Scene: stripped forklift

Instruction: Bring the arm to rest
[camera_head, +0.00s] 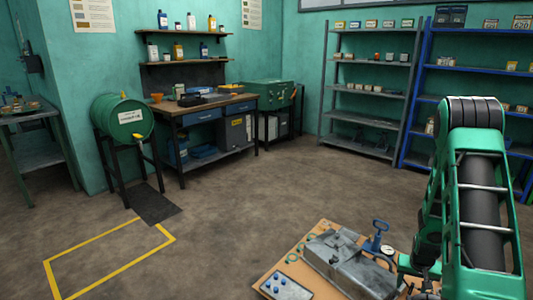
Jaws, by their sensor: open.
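My green and black arm (478,205) fills the right side of the head view. Its bend is at the top, and a second link runs down behind the near one. My gripper (422,288) shows low at the picture's bottom edge, partly cut off and partly behind my arm. It is open, and I see nothing held in it. It is close to the right side of a grey metal housing (345,262) on a tan board (262,268). I cannot tell whether they touch.
A blue-handled tool (380,228) and a tray of blue knobs (286,285) are by the housing. A workbench (215,106), a green drum (121,117) and shelves (368,92) stand along the walls. The middle floor is clear; yellow tape (75,252) marks the left floor.

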